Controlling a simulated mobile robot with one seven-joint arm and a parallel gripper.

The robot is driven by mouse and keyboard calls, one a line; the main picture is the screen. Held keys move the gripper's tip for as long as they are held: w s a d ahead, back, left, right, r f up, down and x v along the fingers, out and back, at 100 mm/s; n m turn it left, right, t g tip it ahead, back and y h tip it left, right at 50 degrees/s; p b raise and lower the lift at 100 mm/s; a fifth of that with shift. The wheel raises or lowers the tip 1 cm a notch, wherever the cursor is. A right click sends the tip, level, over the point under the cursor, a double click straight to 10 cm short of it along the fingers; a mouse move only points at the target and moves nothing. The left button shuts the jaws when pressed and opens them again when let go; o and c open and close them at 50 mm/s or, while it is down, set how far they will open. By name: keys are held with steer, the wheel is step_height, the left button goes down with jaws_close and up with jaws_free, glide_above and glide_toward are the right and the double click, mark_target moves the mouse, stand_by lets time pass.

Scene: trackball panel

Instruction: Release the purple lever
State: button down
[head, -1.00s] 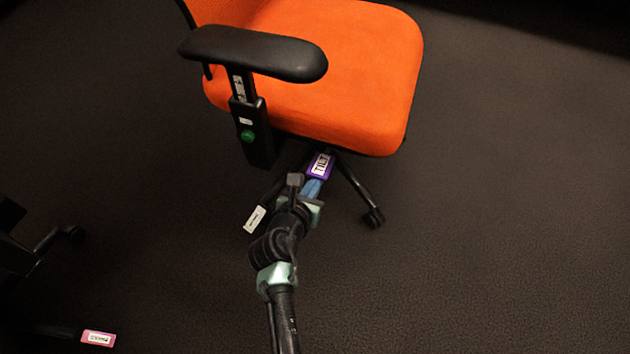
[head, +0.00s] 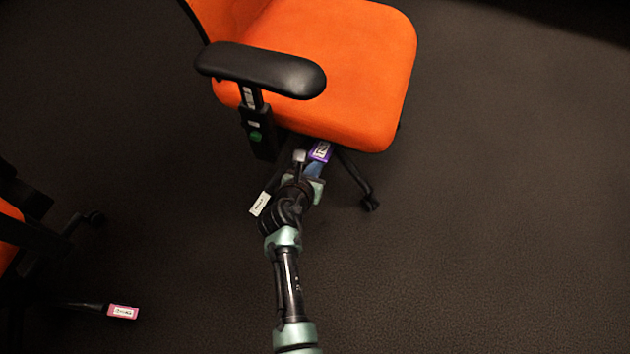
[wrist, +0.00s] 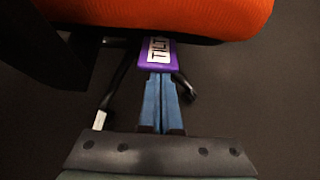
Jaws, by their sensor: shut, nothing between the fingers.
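The purple lever (head: 320,151) has a white label and sticks out under the front edge of the orange chair seat. In the wrist view the purple lever (wrist: 158,54) shows its label reading "TILT". My gripper (head: 315,168) is at the lever's near end. In the wrist view my gripper (wrist: 155,76) has its two blue fingers together, with nothing between them. Their tips meet the lever's near edge in the picture; whether they touch it or lie just under it I cannot tell.
The orange chair (head: 340,70) has a black armrest (head: 262,70) above my arm. A white-tagged lever (head: 260,204) is left of my gripper. A second chair with a pink-tagged lever (head: 122,312) stands at the lower left. The floor at right is clear.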

steer(key=shift+w+r, duration=0.45)
steer(key=shift+r, duration=0.15)
step_height(320, 180, down, 6)
steer(key=s+r+b, duration=0.1)
steer(key=s+b, duration=0.1)
steer(key=b, duration=0.1)
steer(key=p+v, duration=0.7)
steer(key=v, duration=0.3)
steer(key=shift+r, duration=0.3)
steer(key=shift+w+a, duration=0.1)
steer(key=shift+a, duration=0.05)
